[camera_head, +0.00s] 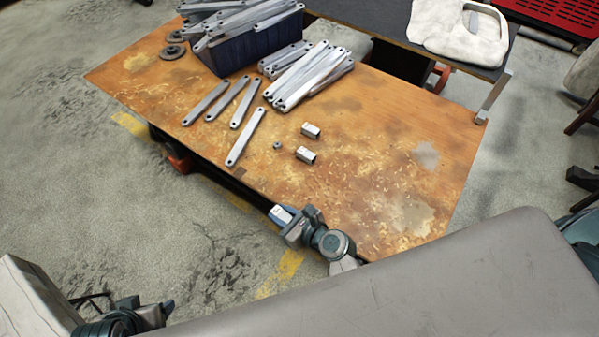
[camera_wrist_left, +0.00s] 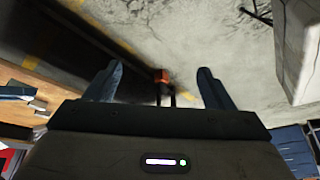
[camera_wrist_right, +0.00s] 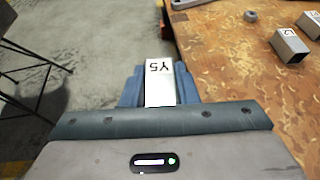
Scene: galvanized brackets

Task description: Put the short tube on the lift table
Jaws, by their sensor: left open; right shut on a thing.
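My right gripper (camera_head: 283,215) is shut on a short tube (camera_head: 280,213), pale metal and square in section, at the near edge of the rust-brown table top (camera_head: 380,150), which looks like the lift table. In the right wrist view the tube (camera_wrist_right: 159,80), marked "Y5", sits between the blue fingers (camera_wrist_right: 160,88), beside the table edge with floor to the left. Whether it touches the table is unclear. Two similar short tubes, a far one (camera_head: 311,130) and a nearer one (camera_head: 306,154), lie on the table. My left gripper (camera_head: 168,304) is open and empty over the floor, low in the head view; its fingers (camera_wrist_left: 160,88) are apart.
A small nut (camera_head: 277,145) lies near the tubes. Several flat bars (camera_head: 245,137) and a pile of bars (camera_head: 310,77) lie toward the back left, by a dark blue bin (camera_head: 228,55) full of bars. The right front of the table is clear.

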